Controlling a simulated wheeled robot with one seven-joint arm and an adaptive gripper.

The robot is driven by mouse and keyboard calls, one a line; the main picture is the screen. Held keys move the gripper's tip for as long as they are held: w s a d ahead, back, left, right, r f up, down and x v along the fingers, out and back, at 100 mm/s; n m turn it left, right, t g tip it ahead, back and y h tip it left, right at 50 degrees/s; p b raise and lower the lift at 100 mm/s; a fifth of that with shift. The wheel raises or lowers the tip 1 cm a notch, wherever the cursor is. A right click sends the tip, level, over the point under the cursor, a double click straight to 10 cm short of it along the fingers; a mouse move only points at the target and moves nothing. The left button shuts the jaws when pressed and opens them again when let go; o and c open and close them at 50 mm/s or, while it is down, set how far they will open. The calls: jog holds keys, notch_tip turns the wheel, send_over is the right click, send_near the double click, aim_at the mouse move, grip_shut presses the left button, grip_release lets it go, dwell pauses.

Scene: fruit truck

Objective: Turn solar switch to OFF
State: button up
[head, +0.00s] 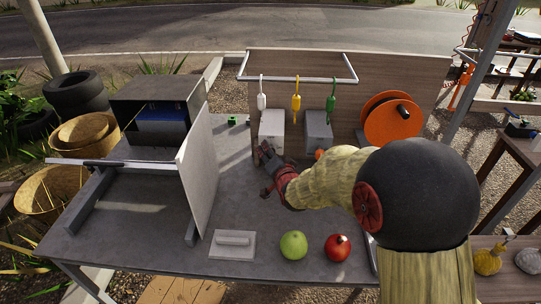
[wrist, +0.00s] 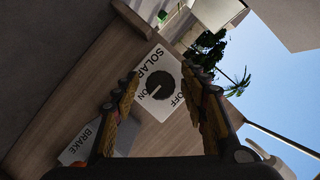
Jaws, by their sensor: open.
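The solar switch plate (wrist: 145,104) is white and marked SOLAR, ON and OFF, and appears tilted in the wrist view. Its round dark knob (wrist: 160,84) has a light mark pointing towards ON. My gripper (wrist: 160,72) is open, and the knob shows between its two fingers. I see no contact with the knob. In the head view my gripper (head: 265,170) is over the table, in front of two grey boxes, the left box (head: 271,124) and the right box (head: 318,126). Their labels are not readable there.
A plate marked BRAKE (wrist: 82,146) is beside the solar plate. An orange reel (head: 392,120) stands at the right. White, yellow and green hanging items, including the yellow one (head: 296,101), are above the boxes. A green fruit (head: 293,245) and a red fruit (head: 337,247) lie in front.

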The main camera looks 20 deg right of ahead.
jog(key=shift+c, duration=1.3)
jog(key=c, duration=0.8)
grip_shut()
